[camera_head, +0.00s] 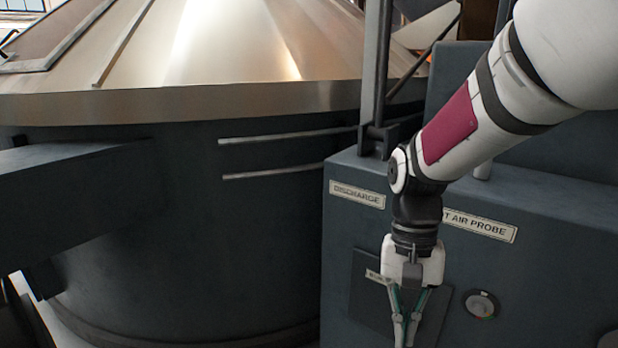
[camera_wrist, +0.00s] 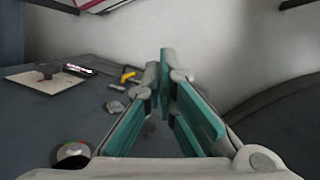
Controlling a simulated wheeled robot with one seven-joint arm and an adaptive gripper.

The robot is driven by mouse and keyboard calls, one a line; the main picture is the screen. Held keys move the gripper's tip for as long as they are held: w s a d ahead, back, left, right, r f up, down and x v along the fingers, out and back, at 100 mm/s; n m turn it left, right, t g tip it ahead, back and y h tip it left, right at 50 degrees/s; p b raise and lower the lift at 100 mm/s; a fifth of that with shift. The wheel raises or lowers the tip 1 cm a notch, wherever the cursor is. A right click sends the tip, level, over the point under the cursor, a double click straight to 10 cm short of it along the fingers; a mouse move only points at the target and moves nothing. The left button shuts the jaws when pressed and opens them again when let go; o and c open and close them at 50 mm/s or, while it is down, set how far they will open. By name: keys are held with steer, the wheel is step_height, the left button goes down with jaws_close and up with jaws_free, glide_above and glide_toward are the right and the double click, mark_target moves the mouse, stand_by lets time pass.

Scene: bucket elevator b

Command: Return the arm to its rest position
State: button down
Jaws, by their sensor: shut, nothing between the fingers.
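My gripper (camera_head: 404,328) points down in front of the dark grey cabinet in the head view, at the lower right. Its fingers come together at the tips, with nothing held between them. My white arm with a magenta band reaches in from the upper right and bends at a dark wrist joint. In the wrist view the teal-padded fingers of my gripper (camera_wrist: 167,85) run away from the camera and close towards each other. The gripper covers part of a dark plate (camera_head: 366,300) on the cabinet front.
The cabinet (camera_head: 345,250) carries a "DISCHARGE" label (camera_head: 357,194), an "...AIR PROBE" label (camera_head: 480,225) partly behind my arm, and a round knob (camera_head: 482,304). A large round vessel (camera_head: 190,230) with a metal cone top stands left. A dark beam (camera_head: 70,185) juts in from the left.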

steer(key=s+d+r+n+t, duration=0.2)
steer(key=s+r, duration=0.2)
steer(key=s, duration=0.7)
steer(key=s+d+r+n+t, duration=0.2)
steer(key=s+r, duration=0.2)
steer(key=s, duration=0.7)
step_height(320, 180, up, 34)
steer(key=t+p, duration=0.3)
steer(key=p, duration=2.9)
steer(key=shift+w+d+f+t, duration=0.2)
steer(key=shift+w+d+t, duration=0.1)
steer(key=shift+w+d, duration=0.1)
